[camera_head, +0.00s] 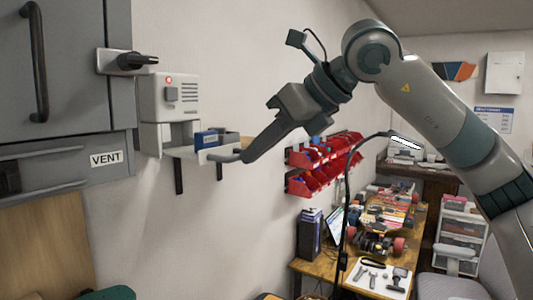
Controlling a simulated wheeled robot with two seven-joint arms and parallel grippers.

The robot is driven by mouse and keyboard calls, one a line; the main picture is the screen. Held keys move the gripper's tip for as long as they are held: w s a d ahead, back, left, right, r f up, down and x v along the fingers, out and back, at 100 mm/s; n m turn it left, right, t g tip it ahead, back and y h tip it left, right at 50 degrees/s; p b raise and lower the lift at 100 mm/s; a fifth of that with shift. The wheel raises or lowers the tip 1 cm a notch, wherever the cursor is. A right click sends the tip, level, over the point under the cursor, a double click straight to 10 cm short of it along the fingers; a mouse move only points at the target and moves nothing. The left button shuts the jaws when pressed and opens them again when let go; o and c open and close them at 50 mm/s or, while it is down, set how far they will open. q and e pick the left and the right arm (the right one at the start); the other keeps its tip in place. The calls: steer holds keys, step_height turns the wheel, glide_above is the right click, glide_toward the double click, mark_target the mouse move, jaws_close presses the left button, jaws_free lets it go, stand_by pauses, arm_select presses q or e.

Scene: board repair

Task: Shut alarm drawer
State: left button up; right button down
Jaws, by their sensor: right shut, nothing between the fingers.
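The alarm (171,97) is a pale box on the wall with a red light and a speaker grille. A blue block (206,139) and a brown piece sit in the drawer. My right gripper (245,156) comes in from the right and is shut and empty. Its tips are at the drawer's outer end, by a grey handle-like piece (222,158); I cannot tell whether they touch. My left gripper is not in view.
A grey cabinet (65,75) with a dark handle and a VENT label stands close on the left. Red wall bins (322,160) hang behind my right arm. A cluttered workbench (372,283) and a chair are at lower right.

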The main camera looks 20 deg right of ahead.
mark_target(211, 146)
steer(key=w+a, duration=0.2)
steer(key=w, duration=0.1)
steer(key=w+a, duration=0.2)
steer(key=w, duration=0.1)
steer(key=w+a, duration=0.2)
steer(key=a, duration=0.1)
steer(key=shift+w+f+b, duration=0.1)
steer(key=shift+w+b, duration=0.3)
steer(key=shift+d, duration=0.1)
steer(key=shift+f, duration=0.15)
